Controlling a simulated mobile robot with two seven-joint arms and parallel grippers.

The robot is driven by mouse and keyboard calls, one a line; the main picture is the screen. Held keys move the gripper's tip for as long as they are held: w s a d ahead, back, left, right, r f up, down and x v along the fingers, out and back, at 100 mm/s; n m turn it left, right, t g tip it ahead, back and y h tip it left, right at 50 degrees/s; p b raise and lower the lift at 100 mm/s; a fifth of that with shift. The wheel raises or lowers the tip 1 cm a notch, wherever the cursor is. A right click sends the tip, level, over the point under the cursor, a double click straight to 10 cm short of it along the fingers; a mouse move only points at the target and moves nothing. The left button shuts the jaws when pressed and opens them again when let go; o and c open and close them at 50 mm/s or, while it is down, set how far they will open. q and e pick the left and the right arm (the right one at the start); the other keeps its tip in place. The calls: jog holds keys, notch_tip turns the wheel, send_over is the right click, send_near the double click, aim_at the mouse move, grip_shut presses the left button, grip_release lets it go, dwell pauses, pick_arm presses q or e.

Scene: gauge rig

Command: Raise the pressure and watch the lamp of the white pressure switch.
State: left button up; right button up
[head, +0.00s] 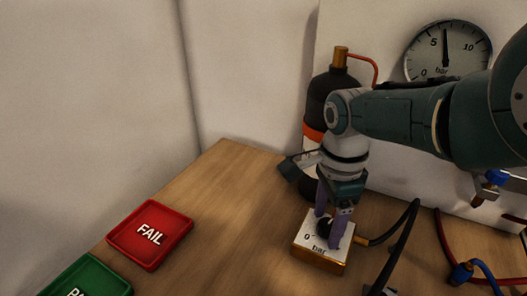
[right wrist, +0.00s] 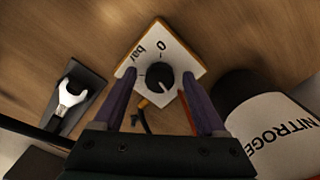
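A small box with a white top marked "0" and "bar" (head: 312,252) stands on the bench in the head view and carries a black knob (right wrist: 160,77). My right gripper (head: 332,222) points down at it, fingers on either side of the knob. In the right wrist view the fingers (right wrist: 160,80) are apart, with a gap between each and the knob. A round gauge (head: 460,64) on the white panel has its needle nearly straight up, just past 5 bar. I cannot make out the white pressure switch or its lamp. My left gripper is out of view.
A black nitrogen cylinder (head: 330,90) stands behind my right wrist. A red FAIL pad (head: 150,234) and a green pad (head: 88,278) lie front left. A wrench (right wrist: 72,94) lies on a dark pad. Hoses (head: 400,240) run on the right. The bench's middle left is clear.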

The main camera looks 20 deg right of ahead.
aim_at(326, 225)
notch_tip(326, 225, up, 9)
jog(key=p, duration=0.8)
jog(key=shift+f, duration=0.1)
jog(key=shift+r+p, duration=0.35)
jog(key=shift+r, duration=0.25)
